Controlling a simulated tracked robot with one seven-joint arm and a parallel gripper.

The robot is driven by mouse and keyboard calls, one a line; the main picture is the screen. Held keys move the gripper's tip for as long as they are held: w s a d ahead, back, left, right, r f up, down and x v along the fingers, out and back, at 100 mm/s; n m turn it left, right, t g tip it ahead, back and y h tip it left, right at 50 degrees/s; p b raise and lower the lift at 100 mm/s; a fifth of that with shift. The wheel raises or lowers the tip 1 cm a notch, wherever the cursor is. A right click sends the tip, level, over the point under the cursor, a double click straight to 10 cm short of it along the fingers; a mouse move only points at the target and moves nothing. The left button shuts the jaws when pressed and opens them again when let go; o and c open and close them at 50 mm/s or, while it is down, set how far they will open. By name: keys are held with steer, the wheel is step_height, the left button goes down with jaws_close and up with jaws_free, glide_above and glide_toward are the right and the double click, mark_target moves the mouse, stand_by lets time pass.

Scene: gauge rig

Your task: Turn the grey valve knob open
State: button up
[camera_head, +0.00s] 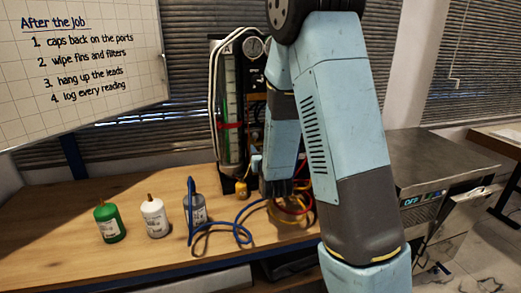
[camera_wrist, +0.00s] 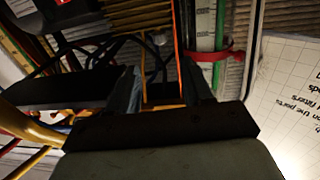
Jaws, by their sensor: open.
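The gauge rig (camera_head: 228,110) stands at the back of the wooden bench, with a round dial gauge (camera_head: 253,47) near its top. I cannot make out the grey valve knob in either view; my arm covers the rig's right part. My gripper (camera_head: 276,187) points down in front of the rig's lower right, close to the hoses. In the wrist view my gripper (camera_wrist: 163,88) has its two fingers apart, with dark and orange parts of the rig showing between them. I see nothing held.
A green bottle (camera_head: 110,222), a white bottle (camera_head: 154,217) and a grey bottle (camera_head: 195,212) stand on the bench (camera_head: 60,225). A blue hose (camera_head: 230,232) loops beside them. Red and yellow hoses (camera_head: 298,208) lie near my gripper. A steel-topped unit (camera_head: 440,160) stands right.

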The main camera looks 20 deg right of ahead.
steer(key=s+r+g+y, duration=0.2)
steer(key=s+r+g, duration=0.4)
steer(key=s+r, duration=0.4)
steer(key=s, duration=0.2)
steer(key=shift+s+r+g, duration=0.25)
steer(key=shift+s+g, duration=0.05)
steer(key=shift+g, duration=0.1)
steer(key=s+r+g, duration=0.1)
steer(key=s, duration=0.2)
steer(key=s+r+g, duration=0.1)
steer(key=s, duration=0.3)
steer(key=s+g, duration=0.1)
steer(key=s, duration=0.3)
steer(key=shift+s+d+r+n, duration=0.1)
steer(key=shift+r+n, duration=0.3)
steer(key=shift+c, duration=0.3)
steer(key=s+g, duration=0.1)
steer(key=s, duration=0.2)
steer(key=s+d, duration=0.1)
steer(key=s, duration=0.3)
steer(key=s+r+g, duration=0.1)
steer(key=s, duration=0.3)
steer(key=shift+s+d+g, duration=0.2)
steer(key=shift+s+g, duration=0.05)
steer(key=shift+g, duration=0.05)
steer(key=shift+c, duration=0.4)
steer(key=shift+h, duration=0.3)
steer(key=shift+w+r, duration=0.1)
